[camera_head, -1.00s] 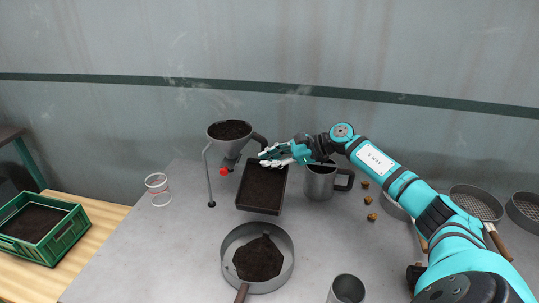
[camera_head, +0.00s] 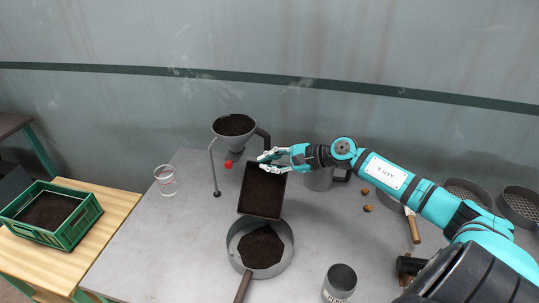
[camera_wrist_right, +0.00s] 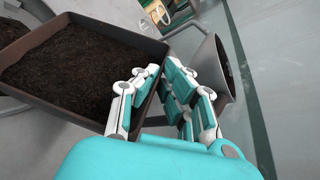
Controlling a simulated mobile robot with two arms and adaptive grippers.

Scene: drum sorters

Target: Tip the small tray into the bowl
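The small tray (camera_head: 259,216) is a dark rectangle full of dark soil. Its near edge is at the far rim of the round grey bowl (camera_head: 289,240), and it looks tilted down toward it. The bowl has a handle and holds a heap of dark soil. My right gripper (camera_head: 268,162) is at the tray's far right edge. In the right wrist view, its fingers (camera_wrist_right: 160,75) lie on both sides of the tray's rim (camera_wrist_right: 140,42), closed on it. The tray's underside is hidden. My left gripper is out of view.
A soil-filled funnel on a stand (camera_head: 235,144) is behind the tray, and a metal mug (camera_head: 319,180) is right of it. A grey can (camera_head: 340,281) stands right of the bowl. A clear cup (camera_head: 165,180) is at left, with bare table between.

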